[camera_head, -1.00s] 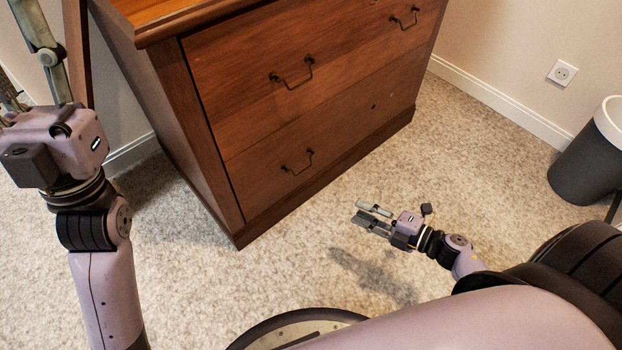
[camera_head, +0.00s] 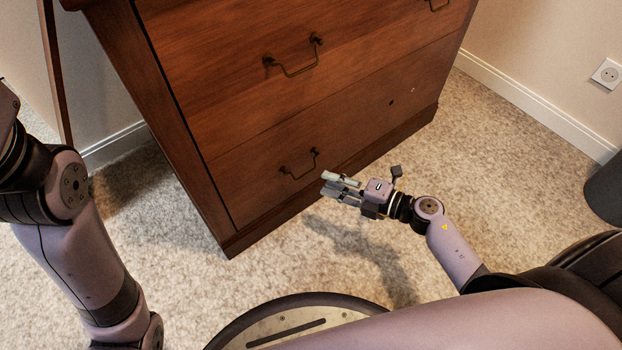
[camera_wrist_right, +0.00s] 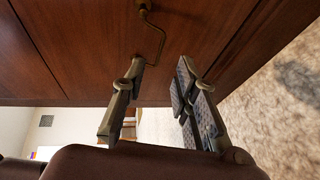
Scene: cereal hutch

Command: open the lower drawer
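The wooden cabinet's lower drawer (camera_head: 345,130) is shut, its front flush with the frame. Its left bronze bail handle (camera_head: 300,166) shows just left of my right gripper. My right gripper (camera_head: 328,185) is open and empty, its fingers pointing at the handle from the right, a short way off. In the right wrist view the handle (camera_wrist_right: 158,40) hangs ahead of the gap between the open fingers (camera_wrist_right: 155,85); I see no contact. The lower drawer's right handle is absent; only small holes show there. My left gripper is out of the head view; only its arm shows at the left.
The upper drawer (camera_head: 230,95) above is shut, with bronze handles (camera_head: 293,60). Carpet (camera_head: 480,170) lies clear in front and to the right. A dark bin (camera_head: 606,190) stands by the wall at the right edge. A wall socket (camera_head: 608,73) sits above the baseboard.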

